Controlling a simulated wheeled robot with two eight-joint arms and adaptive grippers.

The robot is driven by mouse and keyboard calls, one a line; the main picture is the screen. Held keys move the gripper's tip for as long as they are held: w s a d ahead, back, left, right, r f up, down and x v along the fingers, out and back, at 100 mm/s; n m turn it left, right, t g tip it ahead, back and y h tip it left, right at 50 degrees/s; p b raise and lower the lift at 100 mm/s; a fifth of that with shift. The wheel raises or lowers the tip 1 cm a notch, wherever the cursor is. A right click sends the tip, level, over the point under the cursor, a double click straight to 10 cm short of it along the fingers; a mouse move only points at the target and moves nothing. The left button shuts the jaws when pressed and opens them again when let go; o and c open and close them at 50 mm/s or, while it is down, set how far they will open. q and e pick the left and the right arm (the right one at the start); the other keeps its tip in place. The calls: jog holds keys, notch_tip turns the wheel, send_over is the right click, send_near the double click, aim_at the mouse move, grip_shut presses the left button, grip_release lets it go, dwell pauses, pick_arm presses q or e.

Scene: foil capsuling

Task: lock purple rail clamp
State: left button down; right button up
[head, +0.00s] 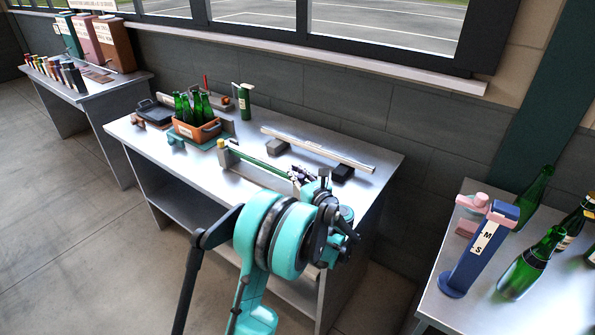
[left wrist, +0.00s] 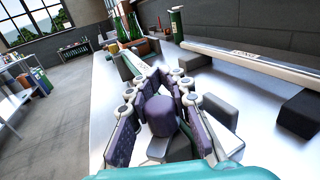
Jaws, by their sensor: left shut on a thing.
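My left gripper (head: 314,187) is over the front right part of the middle bench, at the near end of a rail (head: 262,165) with a green strip. In the left wrist view, the left gripper (left wrist: 160,100) has its fingers on both sides of a purple clamp piece (left wrist: 159,116) and is shut on it. The clamp's base is partly hidden by the fingers. In the head view my gripper hides the clamp. My right gripper is in neither view.
An orange crate (head: 197,130) of green bottles stands at the back left. A right-hand table (head: 470,314) holds bottles and a blue stand (head: 480,250). The bench's front left is clear.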

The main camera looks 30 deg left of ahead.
pick_arm(q)
jog(key=shift+s+a+n+g+y+p, duration=0.1)
jog(key=shift+s+n+g+p, duration=0.35)
jog(key=shift+n+g, duration=1.8)
jog(key=shift+s+d+n+g+y+p, duration=0.1)
jog(key=shift+s+n+g, duration=0.9)
jog(key=shift+g, duration=2.15)
jog(key=shift+s+a+n+g+y+p, duration=0.1)
jog(key=shift+s+n+g+p, duration=0.15)
jog(key=shift+n+g, duration=2.15)
jog(key=shift+m+g, duration=0.25)
jog(key=shift+g, duration=0.15)
jog(key=c, duration=1.4)
grip_release()
notch_tip(320, 180, up, 10)
